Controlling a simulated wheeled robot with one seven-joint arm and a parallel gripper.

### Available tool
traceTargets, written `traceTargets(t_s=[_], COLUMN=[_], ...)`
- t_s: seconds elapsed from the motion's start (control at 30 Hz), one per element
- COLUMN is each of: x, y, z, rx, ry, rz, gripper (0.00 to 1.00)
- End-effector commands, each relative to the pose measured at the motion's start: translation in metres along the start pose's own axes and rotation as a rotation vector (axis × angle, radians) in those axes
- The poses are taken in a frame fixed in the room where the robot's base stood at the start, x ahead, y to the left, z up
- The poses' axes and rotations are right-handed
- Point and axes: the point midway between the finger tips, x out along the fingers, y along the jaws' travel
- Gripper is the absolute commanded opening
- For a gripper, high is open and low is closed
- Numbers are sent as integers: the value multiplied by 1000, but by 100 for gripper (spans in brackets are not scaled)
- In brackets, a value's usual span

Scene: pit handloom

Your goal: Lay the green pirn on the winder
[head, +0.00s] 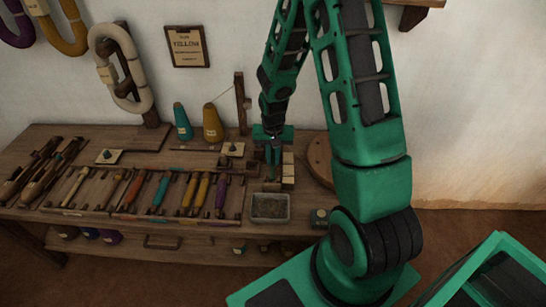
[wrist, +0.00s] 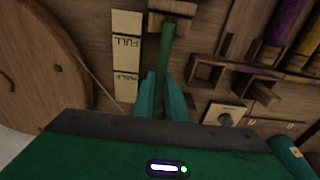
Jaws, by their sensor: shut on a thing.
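My gripper (wrist: 164,88) is shut on the green pirn (wrist: 165,50), a slim dark green rod between its two teal fingers. The pirn's free end points to the top of the wrist view, near a wooden bracket (wrist: 172,8); whether they touch I cannot tell. In the head view my gripper (head: 273,158) is low over the right part of the bench, behind the grey tray. Wooden frame parts, seemingly the winder (wrist: 246,72), stand beside the pirn in the wrist view. The gripper body hides the pirn's other end.
A rack (head: 140,190) of several coloured pirns lies left of the gripper. A grey tray (head: 270,207) sits at the bench front. A FULL/HALF gauge (wrist: 126,55) and a round wooden disc (wrist: 40,60) are close by. Teal (head: 182,122) and mustard (head: 212,124) cones stand behind.

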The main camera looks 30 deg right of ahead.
Motion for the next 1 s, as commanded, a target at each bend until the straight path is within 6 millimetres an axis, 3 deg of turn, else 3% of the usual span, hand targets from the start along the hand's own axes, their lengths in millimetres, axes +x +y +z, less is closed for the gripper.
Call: traceTargets(t_s=[0.27,0.3,0.4,0.57,0.67,1.0], x=[0,0,0,0,0,-1], y=[1,1,1,1,2,4], z=[0,0,0,-1,-1,-1], rx=[1,1,2,2,2,5], ry=[0,0,0,0,0,0], rz=[0,0,0,0,1,4], gripper=[0,17,34,34,47,47])
